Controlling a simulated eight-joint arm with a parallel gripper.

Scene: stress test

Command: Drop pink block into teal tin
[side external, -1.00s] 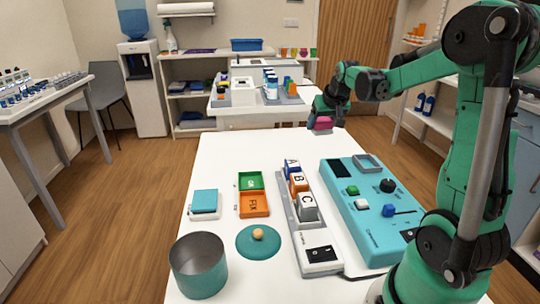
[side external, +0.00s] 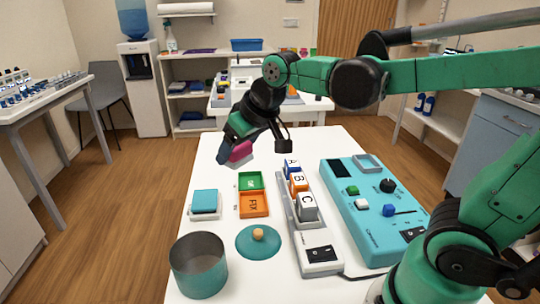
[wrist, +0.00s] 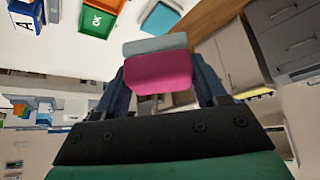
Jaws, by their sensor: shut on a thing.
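My gripper (side external: 232,152) is shut on the pink block (side external: 240,151) and holds it above the far left part of the white table. In the wrist view the pink block (wrist: 160,72) sits between both fingers, with a grey layer on its far side. The teal tin (side external: 198,266) stands open and upright at the table's near left corner, well apart from my gripper.
A teal-topped box (side external: 205,202), green (side external: 250,181) and orange (side external: 254,205) trays lie between my gripper and the tin. A grey rack with lettered blocks (side external: 298,182) and a teal control panel (side external: 370,212) fill the table's right side.

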